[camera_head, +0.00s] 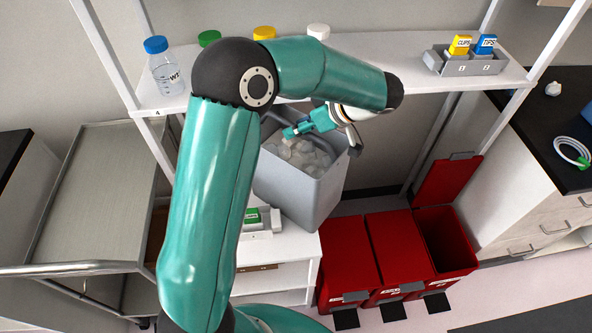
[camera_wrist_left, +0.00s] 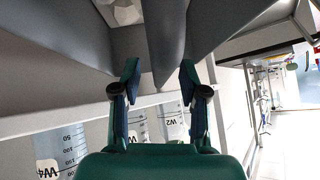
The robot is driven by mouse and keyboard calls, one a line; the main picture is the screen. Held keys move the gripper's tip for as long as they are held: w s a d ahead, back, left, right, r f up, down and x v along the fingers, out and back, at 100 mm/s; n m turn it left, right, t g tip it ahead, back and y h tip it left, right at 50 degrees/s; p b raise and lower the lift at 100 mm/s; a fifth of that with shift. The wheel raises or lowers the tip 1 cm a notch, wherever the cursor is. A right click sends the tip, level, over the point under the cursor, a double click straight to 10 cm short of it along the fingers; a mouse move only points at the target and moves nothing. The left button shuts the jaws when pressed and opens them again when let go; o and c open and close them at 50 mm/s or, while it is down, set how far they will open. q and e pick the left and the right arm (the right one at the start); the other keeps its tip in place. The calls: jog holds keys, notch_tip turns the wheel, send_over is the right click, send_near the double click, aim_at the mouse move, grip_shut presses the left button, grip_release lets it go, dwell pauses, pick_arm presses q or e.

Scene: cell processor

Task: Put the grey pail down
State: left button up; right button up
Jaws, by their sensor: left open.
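The grey pail (camera_head: 297,192) is in the middle of the head view, filled with pale, translucent lumps (camera_head: 300,157). It looks tilted and stands out past the right side of a low white surface (camera_head: 287,246); I cannot tell whether it rests on anything. My left gripper (camera_head: 290,132) is at the pail's far rim, with my arm reaching over from the left. In the left wrist view its two fingers (camera_wrist_left: 158,80) are apart, with grey pail wall (camera_wrist_left: 162,38) close in front and between them. My right gripper is not in view.
A white shelf (camera_head: 405,75) behind holds bottles with coloured caps and a grey holder (camera_head: 465,66) with yellow and blue boxes. Red bins (camera_head: 345,262) stand right of the low surface, one lid up (camera_head: 447,180). A green-labelled item (camera_head: 252,216) lies by the pail. A metal cart (camera_head: 95,190) is left.

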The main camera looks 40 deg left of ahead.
pick_arm(q)
jog(key=shift+s+a+f, duration=0.1)
jog(key=shift+a+f, duration=0.2)
jog(key=shift+f, duration=0.05)
grip_shut()
jog(key=shift+r, duration=0.1)
dwell(0.3)
